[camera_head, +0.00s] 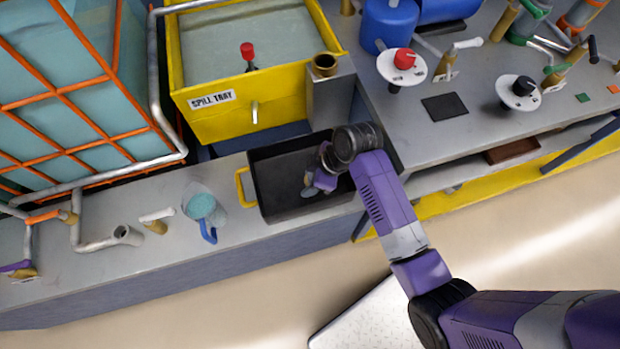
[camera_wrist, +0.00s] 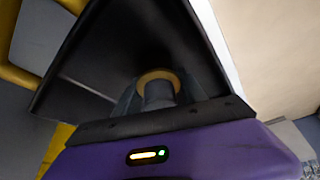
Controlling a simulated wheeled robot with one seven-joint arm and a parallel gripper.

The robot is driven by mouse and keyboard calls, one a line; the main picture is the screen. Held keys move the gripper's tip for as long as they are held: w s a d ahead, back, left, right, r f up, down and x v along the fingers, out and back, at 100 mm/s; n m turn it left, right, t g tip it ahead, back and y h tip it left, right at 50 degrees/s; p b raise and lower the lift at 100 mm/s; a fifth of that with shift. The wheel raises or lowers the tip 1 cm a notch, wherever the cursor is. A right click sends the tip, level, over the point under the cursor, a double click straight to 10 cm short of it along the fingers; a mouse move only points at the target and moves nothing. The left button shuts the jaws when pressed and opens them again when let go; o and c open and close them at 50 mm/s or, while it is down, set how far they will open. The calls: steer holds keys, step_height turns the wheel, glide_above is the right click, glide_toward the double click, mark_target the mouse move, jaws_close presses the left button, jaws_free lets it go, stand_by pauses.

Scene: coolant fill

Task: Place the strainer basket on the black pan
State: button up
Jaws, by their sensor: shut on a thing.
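The black pan (camera_head: 278,160) is a dark open tray with a yellow handle, lying on the grey bench; its dark inside (camera_wrist: 105,65) fills much of the wrist view. My gripper (camera_head: 316,184) is low over the right part of the pan. In the wrist view my gripper (camera_wrist: 158,97) is shut on a small grey round piece with a tan ring, seemingly the strainer basket (camera_wrist: 158,76). My arm and fingers hide most of it in the head view. I cannot tell whether it touches the pan floor.
A clear jug (camera_head: 202,206) with teal content and a blue handle stands left of the pan. A yellow spill tray (camera_head: 230,118) and a grey post with a brown cup (camera_head: 325,65) are behind it. A valve bench (camera_head: 460,135) is at right.

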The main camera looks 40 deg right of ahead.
steer(key=o, duration=1.1)
steer(key=shift+c, duration=0.2)
steer(key=p+v, duration=0.1)
steer(key=v, duration=1.1)
steer(key=s+a+f+m+t+h, duration=0.25)
steer(key=s+a+m+t, duration=0.3)
steer(key=s, duration=0.55)
steer(key=s+r+m+t, duration=0.1)
steer(key=s+r+t, duration=0.2)
steer(key=r, duration=0.6)
steer(key=s+d+r+m+t, duration=0.1)
steer(key=s+r+m+t, duration=0.1)
steer(key=s+r, duration=0.6)
steer(key=shift+s+r+t+h, duration=0.3)
steer(key=shift+r+t+h, duration=0.05)
steer(key=shift+r+t, duration=0.3)
steer(key=shift+f+m, duration=0.1)
steer(key=shift+m, duration=0.15)
